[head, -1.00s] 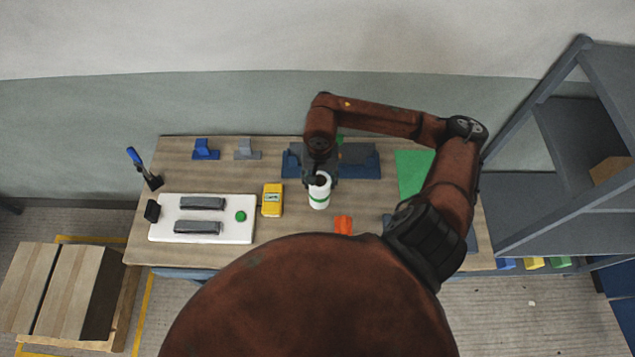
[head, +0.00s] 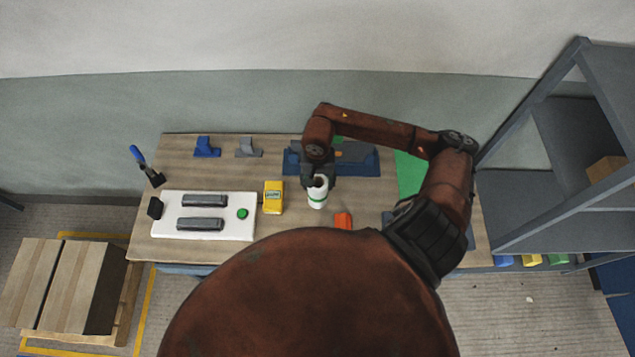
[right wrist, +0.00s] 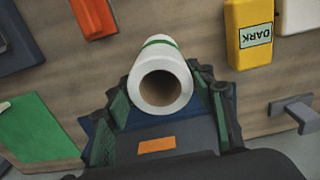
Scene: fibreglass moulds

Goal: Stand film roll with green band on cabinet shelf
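The film roll with green band (head: 317,197) is a white hollow cylinder standing on the table, in front of the blue tray. In the right wrist view the film roll (right wrist: 162,80) shows its open end towards the camera and its green band at the far part. My right gripper (head: 318,180) is at the roll, its fingers on either side of it. In the right wrist view the fingers (right wrist: 160,88) are spread, very near the roll's sides; firm contact does not show. The grey cabinet shelf (head: 540,205) stands at the right. My left gripper is out of view.
On the table are a yellow box (head: 273,197), an orange block (head: 343,221), a white board (head: 205,230) with grey bars, a blue tray (head: 365,167) and a green sheet (head: 408,172). A cardboard box (head: 606,169) sits in the cabinet, whose shelf is bare at its left part.

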